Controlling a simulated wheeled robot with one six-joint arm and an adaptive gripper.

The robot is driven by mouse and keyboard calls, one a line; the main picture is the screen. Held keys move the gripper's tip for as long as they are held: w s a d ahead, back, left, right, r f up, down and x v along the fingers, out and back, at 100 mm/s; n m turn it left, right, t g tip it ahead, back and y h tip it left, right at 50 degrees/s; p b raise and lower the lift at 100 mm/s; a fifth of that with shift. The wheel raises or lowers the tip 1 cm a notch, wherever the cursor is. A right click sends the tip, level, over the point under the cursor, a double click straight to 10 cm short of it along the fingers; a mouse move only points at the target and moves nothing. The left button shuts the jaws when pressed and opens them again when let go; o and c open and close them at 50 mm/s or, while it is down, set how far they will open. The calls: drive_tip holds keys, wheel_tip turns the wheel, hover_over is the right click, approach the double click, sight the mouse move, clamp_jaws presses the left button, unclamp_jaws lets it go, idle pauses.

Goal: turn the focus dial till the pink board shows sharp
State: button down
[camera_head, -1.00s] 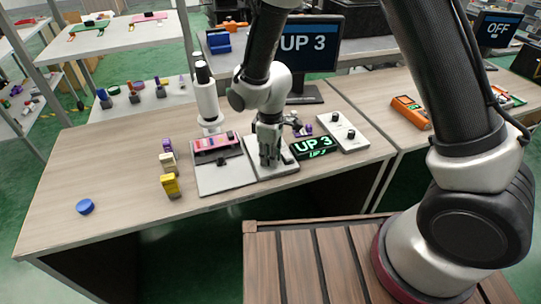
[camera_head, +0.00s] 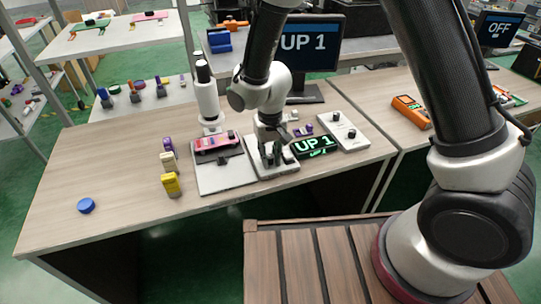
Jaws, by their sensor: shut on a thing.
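The pink board (camera_head: 217,141) lies on the dark stage of a grey base plate (camera_head: 222,178), under a white microscope tube (camera_head: 207,100). My gripper (camera_head: 270,155) points down at the white dial base (camera_head: 282,172) right of the plate. It is shut on the focus dial, which the fingers mostly hide. A small green-lit display (camera_head: 314,145) to the right reads "UP 1". The monitor (camera_head: 310,43) behind also reads "UP 1" and shows no picture of the board.
A white box with two black knobs (camera_head: 344,131) stands right of the display. Yellow, cream and purple blocks (camera_head: 171,184) stand left of the plate, and a blue disc (camera_head: 86,206) lies at the far left.

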drive_tip(key=m, duration=0.4)
drive_tip(key=shift+a+m, duration=0.1)
drive_tip(key=shift+m, duration=2.1)
drive_tip(key=c, duration=1.3)
unclamp_jaws()
wheel_tip(320, 180, up, 12)
